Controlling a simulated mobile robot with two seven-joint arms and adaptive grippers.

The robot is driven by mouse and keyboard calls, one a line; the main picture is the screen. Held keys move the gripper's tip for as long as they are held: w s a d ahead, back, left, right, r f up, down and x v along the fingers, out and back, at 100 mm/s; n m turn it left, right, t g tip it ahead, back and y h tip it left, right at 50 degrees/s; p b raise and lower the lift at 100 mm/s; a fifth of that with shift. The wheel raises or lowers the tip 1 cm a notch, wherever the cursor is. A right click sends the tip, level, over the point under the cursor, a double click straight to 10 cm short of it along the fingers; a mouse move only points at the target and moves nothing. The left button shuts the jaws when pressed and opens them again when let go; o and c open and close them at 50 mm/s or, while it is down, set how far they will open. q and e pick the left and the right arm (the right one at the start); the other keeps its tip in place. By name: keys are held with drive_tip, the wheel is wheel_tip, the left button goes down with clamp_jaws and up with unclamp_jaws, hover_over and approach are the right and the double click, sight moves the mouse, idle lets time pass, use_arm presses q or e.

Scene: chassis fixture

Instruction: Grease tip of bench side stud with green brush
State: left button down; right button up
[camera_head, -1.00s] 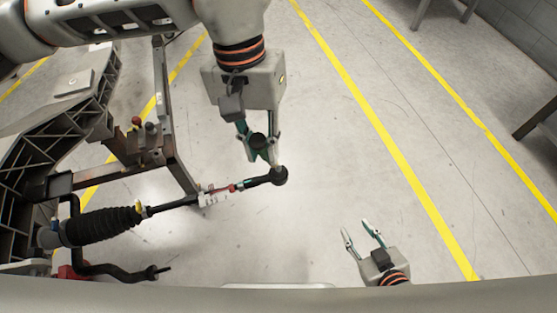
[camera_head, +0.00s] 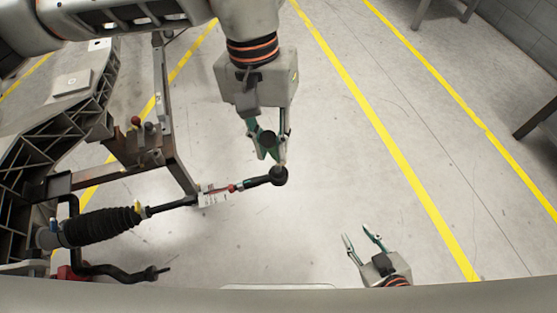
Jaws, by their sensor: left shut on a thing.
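My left gripper (camera_head: 268,150) points down from the top middle. Its fingers are shut on the green brush, of which a dark round end (camera_head: 267,139) shows between them; the rest is mostly hidden or hard to tell from the teal fingers. Just below the fingertips is the black ball joint (camera_head: 279,176) at the right end of the tie rod. A small pale tip shows at its top, close to the fingers; I cannot tell whether it is the stud or bristles, or whether they touch. My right gripper (camera_head: 360,241) is open and empty at the lower right.
The tie rod (camera_head: 175,205) with its black ribbed boot (camera_head: 100,226) runs left to the chassis fixture (camera_head: 60,130). A white tag (camera_head: 215,196) hangs on the rod. The floor to the right is clear, with yellow lines (camera_head: 385,130).

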drive_tip(key=shift+w, duration=0.15)
use_arm(q)
drive_tip(key=shift+a, duration=0.25)
drive_tip(key=shift+s+a, duration=0.25)
drive_tip(key=shift+a, duration=0.35)
use_arm(e)
drive_tip(key=shift+w+a+r, duration=0.1)
drive_tip(key=shift+w+r, duration=0.35)
drive_tip(key=shift+r, duration=0.05)
drive_tip(key=shift+s, duration=0.1)
